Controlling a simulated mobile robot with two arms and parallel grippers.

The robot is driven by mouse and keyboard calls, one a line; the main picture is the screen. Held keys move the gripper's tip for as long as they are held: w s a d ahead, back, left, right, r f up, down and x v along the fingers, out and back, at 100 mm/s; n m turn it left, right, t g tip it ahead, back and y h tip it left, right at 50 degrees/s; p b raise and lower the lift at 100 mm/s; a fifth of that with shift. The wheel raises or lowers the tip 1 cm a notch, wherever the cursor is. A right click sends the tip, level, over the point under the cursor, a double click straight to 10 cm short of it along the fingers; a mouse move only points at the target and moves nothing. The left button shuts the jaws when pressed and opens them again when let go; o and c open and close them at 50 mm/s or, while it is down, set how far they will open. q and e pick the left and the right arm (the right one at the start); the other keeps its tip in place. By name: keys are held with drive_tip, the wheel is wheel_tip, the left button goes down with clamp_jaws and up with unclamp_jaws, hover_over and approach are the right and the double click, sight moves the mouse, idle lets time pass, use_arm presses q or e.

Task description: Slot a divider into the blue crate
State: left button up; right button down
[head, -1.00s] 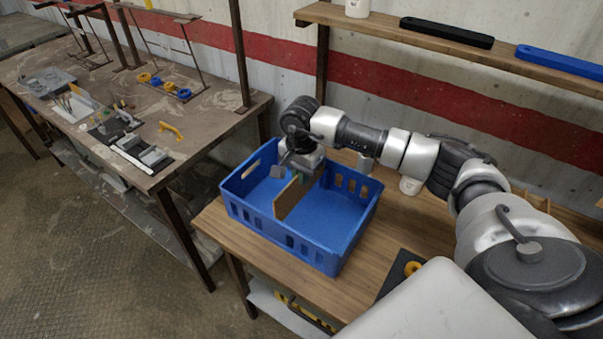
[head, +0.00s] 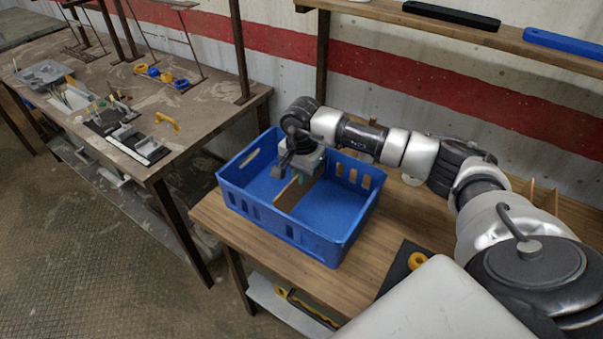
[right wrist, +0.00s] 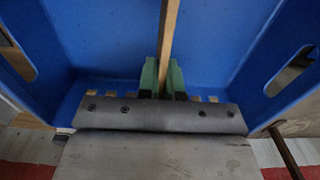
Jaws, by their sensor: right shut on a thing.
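The blue crate (head: 318,243) stands on the wooden table, open side up, with slotted walls. A thin tan wooden divider (head: 289,194) stands on edge inside it, across its middle. My right gripper (head: 300,176) reaches down into the crate and is shut on the divider's far part. In the right wrist view, green fingertips (right wrist: 162,80) grip both sides of the divider (right wrist: 169,35), between the crate's side walls (right wrist: 70,40). The divider's lower edge is hidden, so I cannot tell whether it touches the floor. My left gripper is not in view.
Wooden uprights (head: 541,195) stand behind my right arm. A shelf (head: 480,32) holds black and blue bars. A cluttered workbench (head: 205,120) stands at left.

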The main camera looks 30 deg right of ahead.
drive_tip(key=shift+f+b, duration=0.75)
drive_tip(key=shift+f, duration=0.25)
drive_tip(key=c, duration=1.2)
unclamp_jaws()
drive_tip(key=shift+r, duration=0.15)
wheel_tip(320, 180, up, 11)
drive_tip(key=shift+f+b, duration=0.2)
drive_tip(key=shift+b, duration=0.85)
drive_tip(key=shift+f, duration=0.1)
